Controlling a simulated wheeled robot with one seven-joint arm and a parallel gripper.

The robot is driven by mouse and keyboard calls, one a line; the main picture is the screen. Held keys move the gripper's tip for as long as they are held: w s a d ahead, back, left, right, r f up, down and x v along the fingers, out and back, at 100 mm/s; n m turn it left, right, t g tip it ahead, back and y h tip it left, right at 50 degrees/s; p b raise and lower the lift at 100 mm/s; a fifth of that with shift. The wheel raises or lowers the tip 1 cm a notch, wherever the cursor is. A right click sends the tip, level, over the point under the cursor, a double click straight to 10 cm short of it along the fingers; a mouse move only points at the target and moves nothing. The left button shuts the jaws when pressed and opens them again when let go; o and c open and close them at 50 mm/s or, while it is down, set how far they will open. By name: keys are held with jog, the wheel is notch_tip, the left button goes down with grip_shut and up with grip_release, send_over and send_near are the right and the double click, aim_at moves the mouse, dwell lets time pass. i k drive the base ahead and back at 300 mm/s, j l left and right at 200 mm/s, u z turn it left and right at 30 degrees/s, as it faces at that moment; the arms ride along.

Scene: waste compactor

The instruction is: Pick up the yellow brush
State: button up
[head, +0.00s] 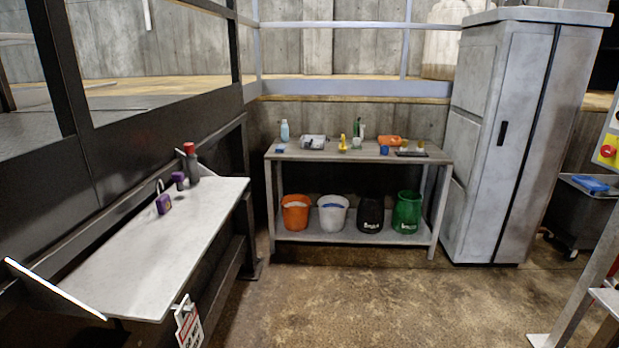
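A small yellow object (342,144), which looks like the yellow brush, is on the top of the grey workbench (285,153) against the back wall. It is small in the head view, with an upright part, and its exact shape is hard to make out. It sits among other small items, right of a grey tray (313,142) and left of a small blue item (384,150). My gripper is not in view.
Several buckets, including an orange one (296,213) and a green one (407,212), stand on the bench's lower shelf. A tall grey cabinet (475,150) adjoins on the right. A white side table (150,240) is at the left. The floor (370,300) before the bench is clear.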

aim_at(342, 147)
jog(key=i, duration=3.75)
jog(key=i+z, duration=0.1)
jog(key=i, duration=0.45)
jog(key=i+j+z, duration=0.1)
jog(key=i, duration=0.5)
